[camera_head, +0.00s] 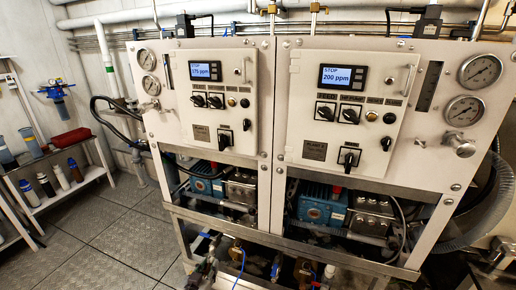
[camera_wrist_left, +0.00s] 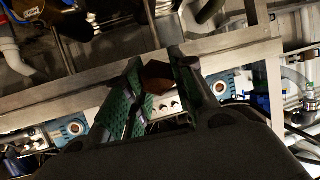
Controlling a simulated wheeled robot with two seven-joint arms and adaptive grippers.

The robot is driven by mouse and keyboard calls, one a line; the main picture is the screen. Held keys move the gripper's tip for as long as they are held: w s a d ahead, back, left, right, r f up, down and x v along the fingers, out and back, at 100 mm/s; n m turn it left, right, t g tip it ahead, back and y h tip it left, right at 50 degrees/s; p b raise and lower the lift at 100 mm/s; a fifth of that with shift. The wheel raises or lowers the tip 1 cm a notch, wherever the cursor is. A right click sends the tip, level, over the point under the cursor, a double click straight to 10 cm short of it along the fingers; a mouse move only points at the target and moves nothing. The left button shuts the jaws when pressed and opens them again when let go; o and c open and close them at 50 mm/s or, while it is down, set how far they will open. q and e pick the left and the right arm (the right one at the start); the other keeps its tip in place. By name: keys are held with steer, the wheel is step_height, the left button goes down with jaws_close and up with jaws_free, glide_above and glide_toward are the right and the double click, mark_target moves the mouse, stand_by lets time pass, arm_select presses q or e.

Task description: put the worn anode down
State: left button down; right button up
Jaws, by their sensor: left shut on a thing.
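My left gripper (camera_wrist_left: 158,72) shows in the left wrist view, its two green-padded fingers reaching up from the dark wrist body. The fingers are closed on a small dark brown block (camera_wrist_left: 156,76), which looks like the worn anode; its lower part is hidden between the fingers. The gripper is in front of a pale metal frame rail (camera_wrist_left: 65,105). I cannot tell whether the block touches anything else. I cannot make out either gripper or the anode in the head view. My right gripper is not in view.
Twin panels (camera_head: 341,103) read 175 and 200 ppm. Blue pumps (camera_head: 320,206) sit in the frame below, with pipes and valves underneath. At left, a shelf holds a red tray (camera_head: 68,138) and several bottles. The floor (camera_head: 120,240) between is clear.

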arm_select(q)
steer(key=s+a+r+n+y+p, duration=0.1)
steer(key=a+r+p, duration=0.1)
steer(key=r+p, duration=0.2)
steer(key=s+a+r+y+p, duration=0.1)
steer(key=r+p, duration=0.3)
steer(key=r, duration=0.4)
steer(key=shift+s+a+r+n, duration=0.3)
steer(key=shift+s+a+n, duration=0.1)
steer(key=shift+a, duration=0.5)
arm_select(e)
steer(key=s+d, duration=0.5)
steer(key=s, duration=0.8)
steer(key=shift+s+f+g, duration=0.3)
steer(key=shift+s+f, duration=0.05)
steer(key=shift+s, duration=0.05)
arm_select(q)
steer(key=d+r+m+g+h, duration=0.1)
steer(key=d+r+m+h, duration=0.3)
steer(key=d+r, duration=0.3)
steer(key=s+d+r+m+g+h, duration=0.1)
steer(key=d+r+m+h, duration=0.3)
steer(key=d+r, duration=0.4)
steer(key=shift+r+g+h, duration=0.4)
steer(key=shift+r, duration=2.9)
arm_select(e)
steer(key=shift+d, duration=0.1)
arm_select(q)
steer(key=shift+f, duration=0.1)
